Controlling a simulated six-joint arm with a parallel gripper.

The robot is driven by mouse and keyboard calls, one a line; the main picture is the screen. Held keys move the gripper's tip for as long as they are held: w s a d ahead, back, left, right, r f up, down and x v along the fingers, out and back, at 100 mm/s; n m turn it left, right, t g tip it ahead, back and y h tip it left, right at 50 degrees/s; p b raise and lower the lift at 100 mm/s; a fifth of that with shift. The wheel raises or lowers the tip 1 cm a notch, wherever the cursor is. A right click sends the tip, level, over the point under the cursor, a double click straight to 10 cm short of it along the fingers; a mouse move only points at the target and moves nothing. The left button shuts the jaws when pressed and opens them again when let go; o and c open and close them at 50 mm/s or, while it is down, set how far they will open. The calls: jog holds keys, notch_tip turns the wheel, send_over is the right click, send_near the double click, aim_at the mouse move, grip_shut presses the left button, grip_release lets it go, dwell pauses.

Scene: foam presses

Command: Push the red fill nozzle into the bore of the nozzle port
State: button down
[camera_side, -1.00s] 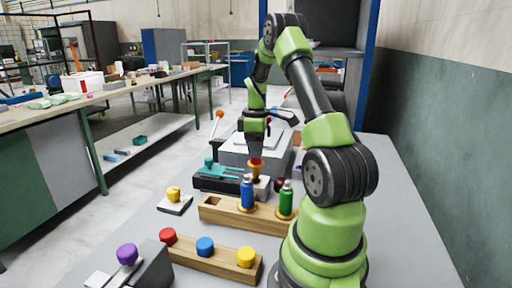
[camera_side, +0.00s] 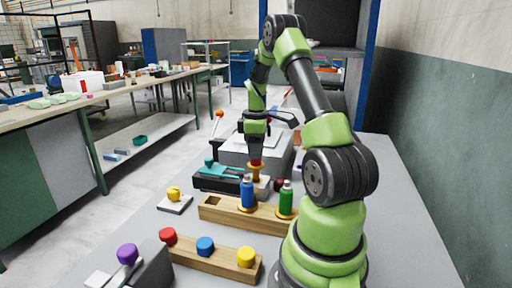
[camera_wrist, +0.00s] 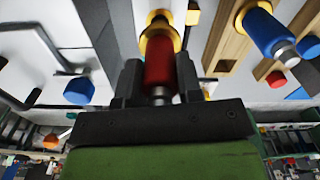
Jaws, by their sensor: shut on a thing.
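The red fill nozzle (camera_wrist: 158,68), with a gold collar (camera_wrist: 161,32), is gripped between the two jaws of my gripper (camera_wrist: 160,85). In the side view the nozzle (camera_side: 256,162) hangs about upright below my gripper (camera_side: 256,153), its gold part lowest. A small pale block (camera_side: 263,187), seemingly the nozzle port, is directly below it, partly behind the blue bottle. The bore is hidden in both views. I cannot tell whether the nozzle's tip is in the bore or just above it.
A wooden rack (camera_side: 225,212) with a blue bottle (camera_side: 247,193) and a green bottle (camera_side: 286,198) stands close in front. A yellow knob (camera_side: 173,194) and a button rail (camera_side: 218,261) are nearer.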

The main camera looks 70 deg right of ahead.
aim_at(256, 162)
jog(key=shift+f, duration=2.3)
jog(key=c, duration=0.7)
grip_release()
notch_tip(256, 162, up, 10)
